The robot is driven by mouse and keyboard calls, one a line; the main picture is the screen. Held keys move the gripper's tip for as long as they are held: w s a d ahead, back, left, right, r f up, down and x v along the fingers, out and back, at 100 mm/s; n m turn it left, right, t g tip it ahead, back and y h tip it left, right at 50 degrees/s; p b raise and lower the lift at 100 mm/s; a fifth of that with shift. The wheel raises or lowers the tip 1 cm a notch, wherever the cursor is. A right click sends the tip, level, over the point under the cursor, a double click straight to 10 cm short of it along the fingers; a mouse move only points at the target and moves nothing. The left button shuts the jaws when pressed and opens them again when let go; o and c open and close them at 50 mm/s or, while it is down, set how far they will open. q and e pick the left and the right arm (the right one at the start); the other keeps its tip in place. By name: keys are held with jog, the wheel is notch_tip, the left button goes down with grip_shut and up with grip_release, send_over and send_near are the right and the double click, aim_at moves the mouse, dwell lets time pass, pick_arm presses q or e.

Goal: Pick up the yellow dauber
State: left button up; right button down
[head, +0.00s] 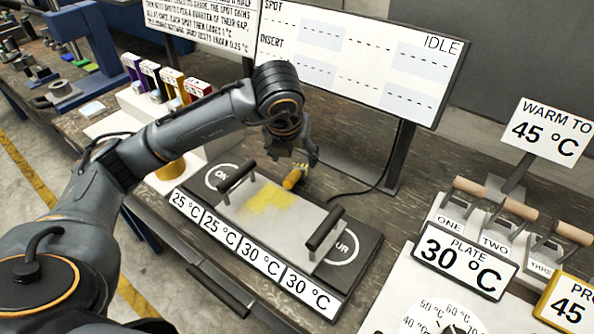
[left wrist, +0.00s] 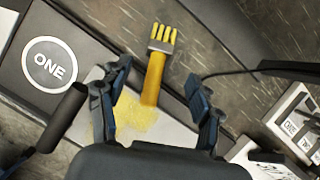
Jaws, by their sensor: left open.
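The yellow dauber (head: 291,181) lies at the back edge of the pale plate (head: 315,222), partly hidden by my gripper in the head view. In the left wrist view, the dauber (left wrist: 154,78) shows a yellow-orange handle, a grey collar and yellow prongs pointing away over the dark table. My left gripper (head: 292,152) is open above it. In the left wrist view, its fingers (left wrist: 158,72) stand on either side of the handle, apart from it. I cannot tell how high the fingers are above it. My right gripper is not in view.
The plate has two dark handles and a yellow powdery patch. The IDLE display (head: 360,58) stands behind, with a dark cable on the table. Coloured boxes (head: 172,84) stand at the left. A panel with levers and the PLATE sign (head: 464,255) is at the right.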

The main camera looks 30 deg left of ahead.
aim_at(298, 167)
pick_arm(q)
jog(key=x, duration=0.3)
jog(key=shift+w, duration=0.1)
jog(key=shift+w+f, duration=0.15)
jog(key=shift+f, duration=0.05)
jog(key=shift+w+a+f+p, duration=0.1)
jog(key=shift+w+f+p, duration=0.2)
jog(key=shift+f+p, duration=0.25)
jog(key=p+x, duration=0.1)
jog(key=x, duration=0.3)
jog(key=shift+w+a+r, duration=0.1)
jog(key=shift+w, duration=0.1)
grip_shut()
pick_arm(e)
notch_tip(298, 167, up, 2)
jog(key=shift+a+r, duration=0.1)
pick_arm(q)
jog(key=shift+r, duration=0.15)
